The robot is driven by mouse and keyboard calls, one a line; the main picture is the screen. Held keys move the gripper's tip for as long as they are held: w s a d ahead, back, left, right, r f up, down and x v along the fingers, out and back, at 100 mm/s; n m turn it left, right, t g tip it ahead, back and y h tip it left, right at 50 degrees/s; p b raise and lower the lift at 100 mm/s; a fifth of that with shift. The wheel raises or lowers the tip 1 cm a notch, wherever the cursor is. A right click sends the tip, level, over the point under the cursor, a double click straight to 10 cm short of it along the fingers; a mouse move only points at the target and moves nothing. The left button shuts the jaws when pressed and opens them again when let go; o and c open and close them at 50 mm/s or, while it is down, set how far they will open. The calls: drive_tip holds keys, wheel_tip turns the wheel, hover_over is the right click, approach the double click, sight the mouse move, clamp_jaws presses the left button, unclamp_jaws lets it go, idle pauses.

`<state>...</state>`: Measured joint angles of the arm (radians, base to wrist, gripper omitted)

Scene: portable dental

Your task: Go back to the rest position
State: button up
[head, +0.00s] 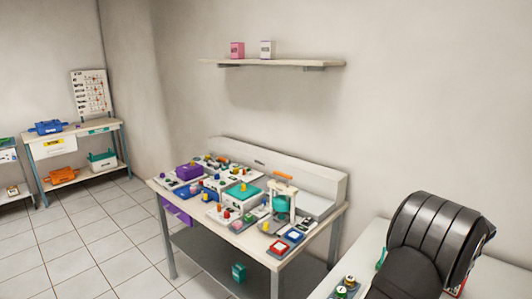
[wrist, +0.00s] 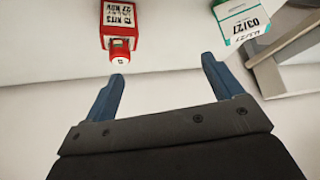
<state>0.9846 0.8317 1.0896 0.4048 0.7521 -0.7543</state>
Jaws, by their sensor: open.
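My gripper (wrist: 162,80) shows in the wrist view with its two blue fingers spread wide apart and nothing between them. A red bottle-like item with a white label (wrist: 120,27) is beyond the left fingertip, its small capped end toward the gripper and apart from it. A white and teal box (wrist: 240,20) with a printed label lies beyond the right finger, also apart. In the head view my dark arm fills the lower right, and the gripper itself is not visible there.
A pale bench (head: 377,240) is beside my arm, with small round items (head: 346,287) at its front. A workbench (head: 335,222) crowded with coloured parts stands in the middle. A wall shelf (head: 270,62) holds a pink box (head: 237,50) and a white box (head: 266,49). Tiled floor (head: 80,255) is open at left.

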drive_tip(key=s+d+f+m+g+h, duration=0.1)
drive_tip(key=s+d+f+m, duration=0.1)
drive_tip(key=s+d, duration=1)
drive_tip(key=s+d+f+m+g+h, duration=0.1)
drive_tip(key=s+d+f+m, duration=0.1)
drive_tip(key=s+d, duration=1.1)
drive_tip(key=shift+s+f+m, duration=0.35)
drive_tip(key=shift+s+m, duration=0.55)
drive_tip(key=shift+s, duration=0.85)
drive_tip(key=w+a+r+n+t, duration=0.1)
drive_tip(key=w+a+r+n, duration=0.1)
drive_tip(key=w+a, duration=0.7)
drive_tip(key=w+r, duration=0.1)
drive_tip(key=w, duration=0.3)
drive_tip(key=shift+w+a+n, duration=0.2)
drive_tip(key=shift+w+n, duration=0.1)
